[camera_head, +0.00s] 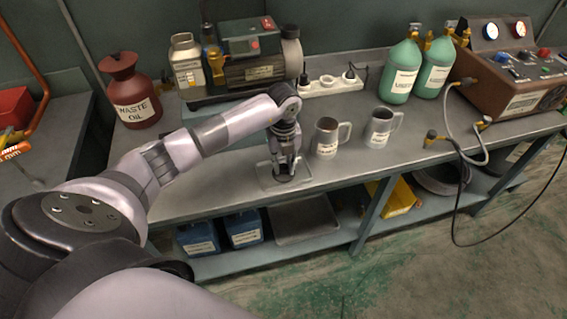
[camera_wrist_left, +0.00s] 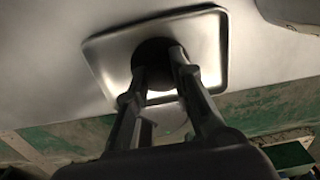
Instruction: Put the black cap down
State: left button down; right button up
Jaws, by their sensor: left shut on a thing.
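My left gripper (camera_head: 284,172) points down over a small shallow metal tray (camera_head: 302,176) near the front edge of the workbench. In the left wrist view its two fingers (camera_wrist_left: 158,75) are shut on the black cap (camera_wrist_left: 152,52), a dark round piece. The cap is over the inside of the tray (camera_wrist_left: 210,50); I cannot tell whether it touches the tray's floor. In the head view the cap (camera_head: 283,178) is mostly hidden by the fingers. My right gripper is not in view.
Two metal mugs (camera_head: 326,138) (camera_head: 379,128) stand just right of the tray. A red waste oil can (camera_head: 131,92), a pump (camera_head: 255,55), a power strip (camera_head: 332,84), green bottles (camera_head: 401,70) and a brown machine (camera_head: 512,65) stand further back. The bench is clear left of the tray.

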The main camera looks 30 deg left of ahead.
aim_at(283, 166)
pick_arm(q)
jog(key=c, duration=1.8)
grip_release()
jog(key=shift+f, duration=0.1)
jog(key=shift+c, duration=0.2)
jog(key=o, duration=0.4)
notch_tip(283, 166, up, 12)
jog(key=shift+r+b, duration=0.15)
jog(key=shift+b, duration=0.9)
